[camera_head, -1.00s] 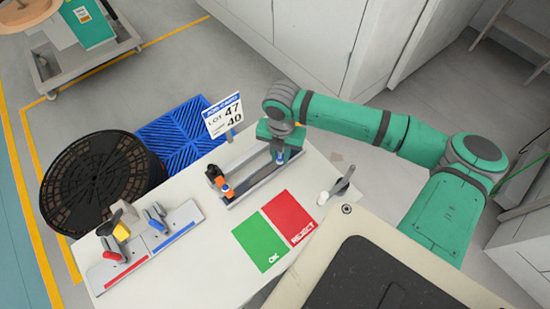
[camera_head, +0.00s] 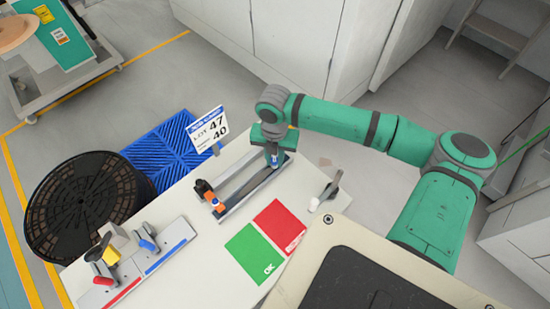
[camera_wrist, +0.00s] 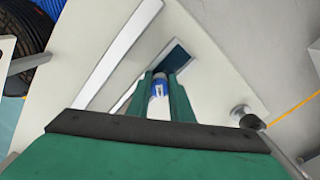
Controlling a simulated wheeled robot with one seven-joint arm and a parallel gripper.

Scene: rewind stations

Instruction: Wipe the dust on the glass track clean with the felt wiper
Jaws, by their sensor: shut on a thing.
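The track (camera_head: 243,187) is a long grey rail with a dark strip, lying on the white table; it also shows as pale and dark strips in the wrist view (camera_wrist: 120,48). My gripper (camera_head: 273,158) points down over its right end. It is shut on a small blue-and-white piece, seemingly the felt wiper (camera_wrist: 158,88), between the fingers (camera_wrist: 160,95). The fingers and gripper body hide its lower end, so I cannot tell whether it touches the glass. Dust is too small to make out.
An orange-and-black device (camera_head: 206,192) stands at the track's left end. A green OK mat (camera_head: 254,250) and a red REJECT mat (camera_head: 280,225) lie in front. A lot sign (camera_head: 208,130) stands behind. A white-tipped lever (camera_head: 322,197) is at the right edge.

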